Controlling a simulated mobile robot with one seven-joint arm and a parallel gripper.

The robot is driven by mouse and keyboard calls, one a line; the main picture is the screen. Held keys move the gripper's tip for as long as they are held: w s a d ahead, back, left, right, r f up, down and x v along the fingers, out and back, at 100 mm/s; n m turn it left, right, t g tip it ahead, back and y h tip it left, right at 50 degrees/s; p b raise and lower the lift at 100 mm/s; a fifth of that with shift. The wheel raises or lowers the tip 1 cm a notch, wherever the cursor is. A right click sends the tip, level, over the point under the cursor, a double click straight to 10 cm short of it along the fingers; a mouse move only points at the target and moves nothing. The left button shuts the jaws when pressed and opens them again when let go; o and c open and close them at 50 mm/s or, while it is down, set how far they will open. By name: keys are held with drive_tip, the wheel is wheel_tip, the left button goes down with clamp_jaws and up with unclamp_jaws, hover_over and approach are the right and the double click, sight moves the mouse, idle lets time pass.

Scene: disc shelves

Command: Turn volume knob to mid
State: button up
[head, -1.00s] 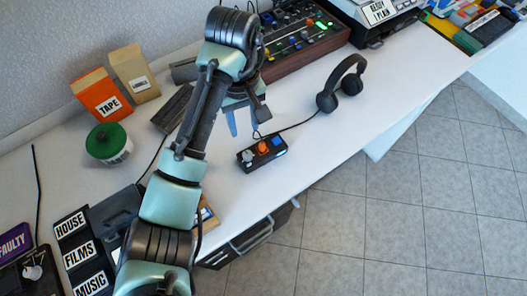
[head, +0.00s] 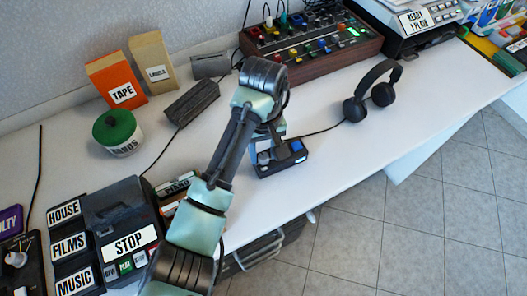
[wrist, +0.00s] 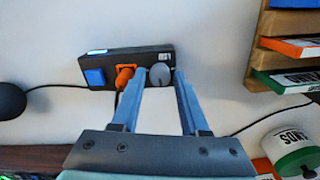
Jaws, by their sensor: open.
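A small black control box (head: 281,170) lies on the white counter near its front edge. In the wrist view the box (wrist: 108,58) carries a blue button (wrist: 95,77), an orange part (wrist: 124,75) and a round grey knob (wrist: 160,75). No label on the knob is readable, nor its pointer. My gripper (wrist: 160,73) is open, its two blue fingers on either side of the grey knob; I cannot tell whether they touch it. In the head view my gripper (head: 264,155) is over the box's left part, and my arm hides the orange part.
Headphones (head: 373,93) lie to the right, with a cable running towards the box. A mixer (head: 310,45) stands behind. A STOP-labelled device (head: 128,240) and a green-lidded tub (head: 118,132) are at left.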

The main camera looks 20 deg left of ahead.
clamp_jaws()
drive_tip(key=p, duration=0.3)
drive_tip(key=shift+w+d+r, duration=0.1)
drive_tip(key=shift+r, duration=0.25)
drive_tip(key=shift+p, duration=0.5)
drive_tip(key=shift+f+m+p, duration=0.1)
drive_tip(key=shift+m+p, duration=0.2)
drive_tip(key=shift+f, duration=0.3)
unclamp_jaws()
